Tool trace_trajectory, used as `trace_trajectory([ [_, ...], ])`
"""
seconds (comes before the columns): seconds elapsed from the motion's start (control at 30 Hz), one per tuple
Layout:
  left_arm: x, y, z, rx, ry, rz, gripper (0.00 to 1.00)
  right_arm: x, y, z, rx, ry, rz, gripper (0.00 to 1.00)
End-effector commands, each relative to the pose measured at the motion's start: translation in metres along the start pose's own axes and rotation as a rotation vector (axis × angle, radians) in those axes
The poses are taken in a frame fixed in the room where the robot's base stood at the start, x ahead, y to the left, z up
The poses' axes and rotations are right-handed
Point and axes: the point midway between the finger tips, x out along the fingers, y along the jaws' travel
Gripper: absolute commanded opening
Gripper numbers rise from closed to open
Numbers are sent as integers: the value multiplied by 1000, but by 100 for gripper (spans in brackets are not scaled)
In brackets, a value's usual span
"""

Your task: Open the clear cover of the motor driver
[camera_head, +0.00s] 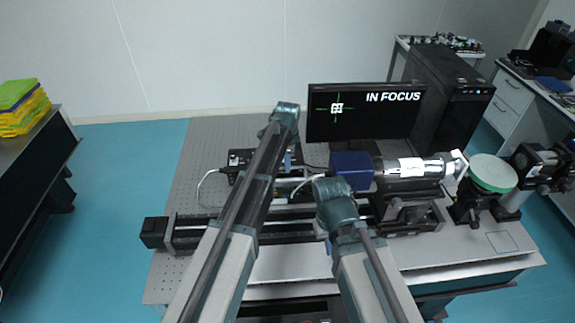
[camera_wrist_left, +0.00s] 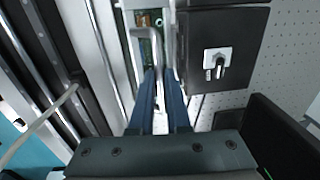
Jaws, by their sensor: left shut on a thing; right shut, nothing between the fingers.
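A long dark rail (camera_head: 190,232) crosses the table in front of the driver. A blue and silver optical tube (camera_head: 400,168) stands to the right. A monitor (camera_head: 365,115) reading IN FOCUS is behind. A cable (camera_head: 203,185) loops at the left. The perforated tabletop (camera_head: 205,145) is clear at the back left.

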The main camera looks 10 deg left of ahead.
Motion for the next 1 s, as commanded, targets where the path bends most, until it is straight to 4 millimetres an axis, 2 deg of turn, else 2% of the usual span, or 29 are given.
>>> trace_trajectory([
  [0.17, 1, -2, 0, -1, -1, -3, 0, 1, 0, 0, 0, 0, 0, 0],
  [0.2, 1, -2, 0, -1, -1, -3, 18, 1, 0, 0, 0, 0, 0, 0],
  [0.33, 1, -1, 0, -1, 0, -2, 41, 1, 0, 0, 0, 0, 0, 0],
  [0.37, 1, -1, 0, -1, 0, -2, 45, 1, 0, 0, 0, 0, 0, 0],
  [0.77, -3, 0, 0, 0, 0, 0, 45, -3, 0, 0, 0, 0, 0, 0],
  [1.0, -21, 0, 0, 0, 0, 0, 45, -20, 2, 1, 3, 0, -1, 0],
])
